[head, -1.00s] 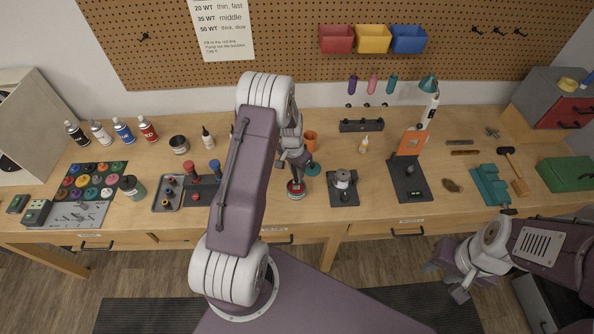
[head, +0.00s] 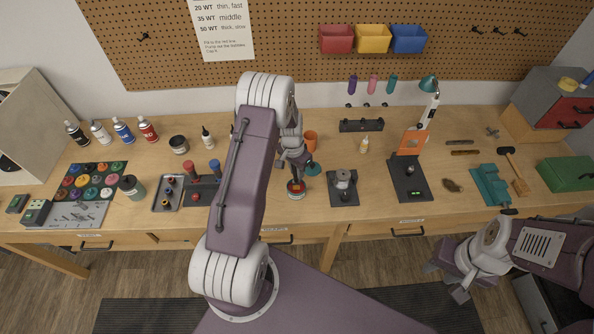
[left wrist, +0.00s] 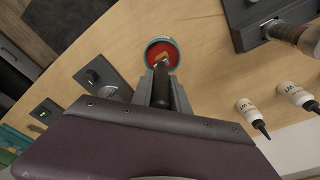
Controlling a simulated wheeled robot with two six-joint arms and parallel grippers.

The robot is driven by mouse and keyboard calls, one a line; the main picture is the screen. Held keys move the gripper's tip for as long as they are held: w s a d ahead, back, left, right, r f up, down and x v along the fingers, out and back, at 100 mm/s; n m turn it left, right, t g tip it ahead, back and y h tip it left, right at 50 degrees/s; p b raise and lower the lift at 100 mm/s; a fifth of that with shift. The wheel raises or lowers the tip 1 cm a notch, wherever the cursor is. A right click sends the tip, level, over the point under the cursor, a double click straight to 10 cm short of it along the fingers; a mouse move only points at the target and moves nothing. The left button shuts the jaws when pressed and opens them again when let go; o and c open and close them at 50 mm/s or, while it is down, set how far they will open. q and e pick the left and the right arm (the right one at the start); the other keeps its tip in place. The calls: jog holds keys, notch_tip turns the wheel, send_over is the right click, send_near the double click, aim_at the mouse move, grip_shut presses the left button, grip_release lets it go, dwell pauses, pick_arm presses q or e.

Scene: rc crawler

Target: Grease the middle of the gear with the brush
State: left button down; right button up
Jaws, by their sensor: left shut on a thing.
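My left gripper (left wrist: 161,88) is shut on a dark-handled brush (left wrist: 160,86), pointing away from the wrist. In the left wrist view, the brush's orange tip overlaps the red inside of a round teal-rimmed tin (left wrist: 151,47); I cannot tell if it touches the contents. In the head view, my left gripper (head: 294,172) is just above this tin (head: 296,190), and the brush is hard to make out. A silver round part, perhaps the gear (head: 343,178), sits on a dark plate to the right of the tin. My right gripper (head: 446,281) is open and empty in front of the table.
A dark stand with a green display (head: 409,184) is farther right. A grey tray (head: 168,193) lies left of my left arm. Bare wood lies around the dark plate.

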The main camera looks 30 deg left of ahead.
pick_arm(q)
jog(key=shift+s, duration=0.1)
notch_tip(320, 180, up, 7)
jog(key=p, duration=0.5)
